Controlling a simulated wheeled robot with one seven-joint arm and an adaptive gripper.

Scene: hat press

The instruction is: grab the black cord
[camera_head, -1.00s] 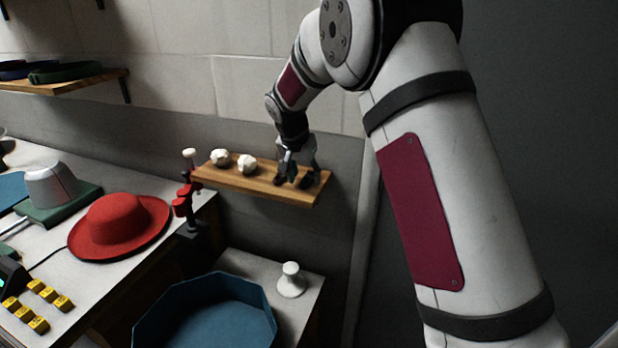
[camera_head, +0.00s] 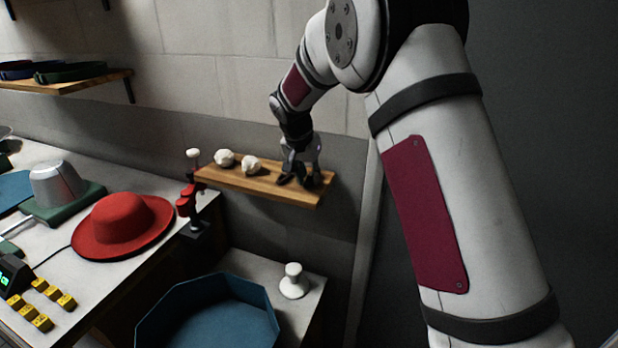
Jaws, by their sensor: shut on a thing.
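My gripper (camera_head: 299,176) is at the right part of the small wooden shelf (camera_head: 235,180), pointing down with its dark fingertips close to the board. It is shut on a small dark thing, which looks to be the black cord. The cord is mostly hidden by the fingers and hard to tell from their dark tips. Two white bundles, a left one (camera_head: 224,158) and a right one (camera_head: 251,165), lie on the shelf to the left of my gripper.
A red hat (camera_head: 122,222) and a grey hat block (camera_head: 56,184) on a green base stand on the left bench. A blue bin (camera_head: 178,306) and a white knobbed piece (camera_head: 293,282) are below the shelf. A red-and-black stand (camera_head: 190,205) is near the shelf's left end. The wall is close behind.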

